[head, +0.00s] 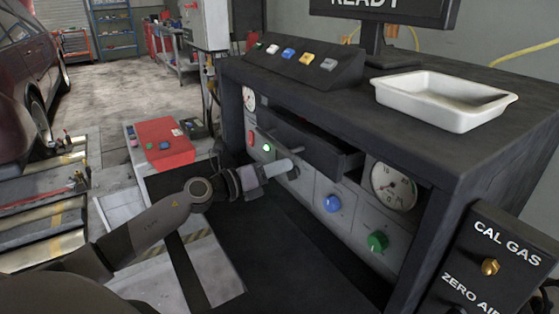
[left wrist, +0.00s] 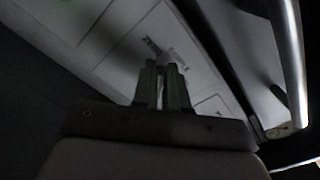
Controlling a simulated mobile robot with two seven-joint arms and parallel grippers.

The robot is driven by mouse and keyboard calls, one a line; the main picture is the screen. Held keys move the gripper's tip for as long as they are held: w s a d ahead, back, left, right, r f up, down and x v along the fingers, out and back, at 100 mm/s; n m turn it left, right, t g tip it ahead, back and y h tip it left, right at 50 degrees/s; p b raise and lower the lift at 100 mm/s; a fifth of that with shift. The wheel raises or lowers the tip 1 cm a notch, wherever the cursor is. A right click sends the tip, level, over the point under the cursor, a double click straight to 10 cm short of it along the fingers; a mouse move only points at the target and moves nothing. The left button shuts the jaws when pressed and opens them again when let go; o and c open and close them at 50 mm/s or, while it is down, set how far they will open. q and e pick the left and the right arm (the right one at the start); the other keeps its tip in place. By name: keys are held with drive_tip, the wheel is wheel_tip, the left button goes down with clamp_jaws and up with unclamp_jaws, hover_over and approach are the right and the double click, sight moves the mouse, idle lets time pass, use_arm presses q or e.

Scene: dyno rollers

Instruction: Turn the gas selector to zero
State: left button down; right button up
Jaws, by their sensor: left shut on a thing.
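My left gripper (head: 285,168) reaches the front panel of the dark console (head: 230,95), left of the blue knob (head: 331,203). In the left wrist view its fingers (left wrist: 163,72) are close together against the pale panel (left wrist: 110,40), beside small dark markings. It is shut on a knob there, apparently the gas selector. The fingers mostly hide this knob, and its setting cannot be read. A green knob (head: 377,241) sits lower right on the same panel. My right gripper is not in view.
An open dark drawer (head: 310,145) juts out just above my left gripper. A round gauge (head: 394,186) is to its right. A white tray (head: 443,99) stands on the console top. A box labelled CAL GAS (head: 505,245) is at lower right. A red case (head: 164,144) stands behind the arm.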

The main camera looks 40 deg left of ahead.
use_arm(q)
drive_tip(key=shift+a+n+p, duration=0.2)
drive_tip(key=shift+n+p, duration=0.35)
drive_tip(key=shift+n, duration=0.55)
drive_tip(key=shift+f, duration=0.1)
drive_tip(key=c, duration=1.2)
unclamp_jaws()
drive_tip(key=shift+o, duration=0.2)
drive_tip(key=b+v, duration=0.1)
drive_tip(key=v, duration=0.3)
drive_tip(key=shift+s+a+f, duration=0.15)
drive_tip(key=shift+s, duration=0.15)
drive_tip(key=shift+v, duration=1.2)
